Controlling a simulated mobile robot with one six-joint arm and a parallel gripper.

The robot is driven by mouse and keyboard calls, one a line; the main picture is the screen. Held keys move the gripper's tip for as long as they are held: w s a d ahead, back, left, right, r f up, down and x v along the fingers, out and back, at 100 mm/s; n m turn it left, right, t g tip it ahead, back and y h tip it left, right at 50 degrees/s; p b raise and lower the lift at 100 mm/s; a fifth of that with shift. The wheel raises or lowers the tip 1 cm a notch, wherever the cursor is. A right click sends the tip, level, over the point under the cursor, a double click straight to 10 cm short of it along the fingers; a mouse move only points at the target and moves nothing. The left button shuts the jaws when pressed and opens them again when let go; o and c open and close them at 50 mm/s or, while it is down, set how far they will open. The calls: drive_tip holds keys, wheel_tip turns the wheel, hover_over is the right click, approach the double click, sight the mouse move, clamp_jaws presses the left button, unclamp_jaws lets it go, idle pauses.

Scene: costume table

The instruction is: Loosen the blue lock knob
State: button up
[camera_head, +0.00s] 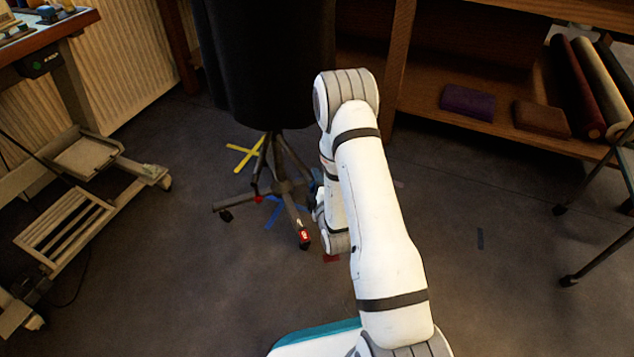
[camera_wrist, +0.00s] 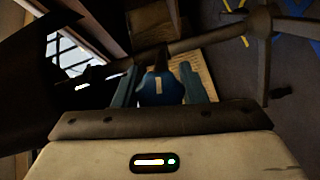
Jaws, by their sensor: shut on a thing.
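The blue lock knob (camera_wrist: 160,90) shows in the middle of the wrist view, with a pale mark on its face. My gripper (camera_wrist: 162,84) is shut on it, one finger on each side. A dark metal pole of the stand runs just behind the knob. In the head view the wheeled stand (camera_head: 282,187) carries a long dark cloth (camera_head: 265,60). My arm reaches to the stand's right side there and hides the knob and my fingers.
A low shelf with folded cloths (camera_head: 468,102) and fabric rolls (camera_head: 580,85) is at the right. A wheeled cart (camera_head: 85,160) stands at the left. Yellow tape (camera_head: 243,154) and blue tape (camera_head: 272,217) mark the floor. The floor in front is open.

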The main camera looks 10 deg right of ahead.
drive_tip(key=shift+a, duration=0.15)
drive_tip(key=o, duration=1)
drive_tip(key=s, duration=0.2)
drive_tip(key=s+p, duration=0.1)
drive_tip(key=s, duration=0.2)
drive_tip(key=s+p, duration=0.1)
drive_tip(key=s, duration=0.2)
drive_tip(key=shift+d+r, duration=0.2)
drive_tip(key=shift+d, duration=0.1)
